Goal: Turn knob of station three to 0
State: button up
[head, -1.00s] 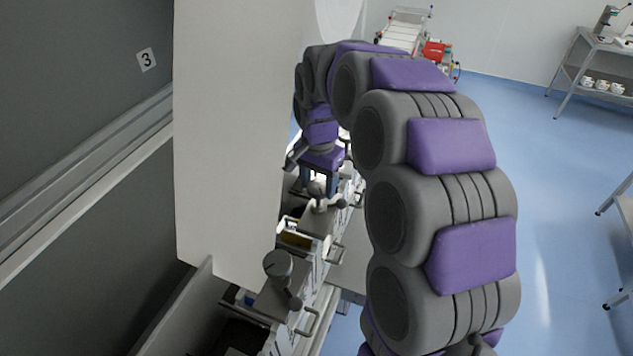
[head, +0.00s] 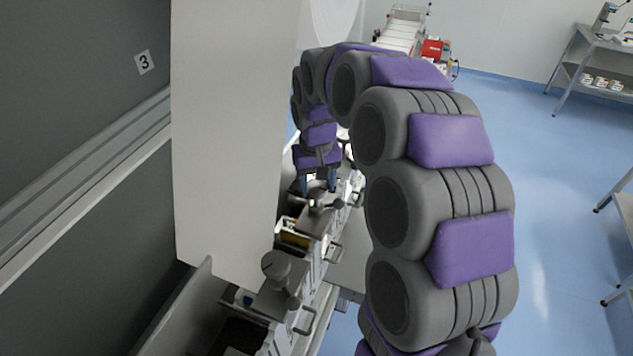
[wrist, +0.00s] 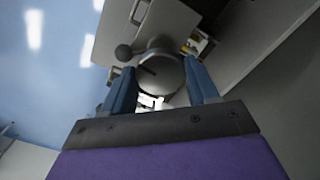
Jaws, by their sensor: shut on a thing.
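A round grey knob (wrist: 160,73) with a short dark pointer line sits between the two blue fingers of my gripper (wrist: 161,90) in the wrist view. The fingers are shut on its sides. A small ball-ended lever (wrist: 124,52) sticks out beside it. In the head view my gripper (head: 318,187) points down onto this knob (head: 317,196), which stands on the row of drawer-like units. The fingers partly hide the knob there. No scale numbers are readable around it. A "3" sign (head: 144,62) is on the dark wall panel at left.
A second grey knob (head: 276,265) with a ball lever stands nearer on the same row. Metal handles (head: 306,320) jut out along the units' right side. A tall pale panel (head: 225,140) stands close at left. Blue floor (head: 550,200) at right is open, with metal shelving behind.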

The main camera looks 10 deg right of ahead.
aim_at(315, 186)
jog(key=shift+w+r+n, duration=0.1)
jog(key=shift+w+n, duration=0.05)
jog(key=shift+n, duration=0.55)
jog(key=o, duration=1.1)
jog(key=shift+w, duration=0.15)
jog(key=shift+c, duration=0.2)
jog(key=shift+a, duration=0.1)
notch_tip(315, 186, up, 17)
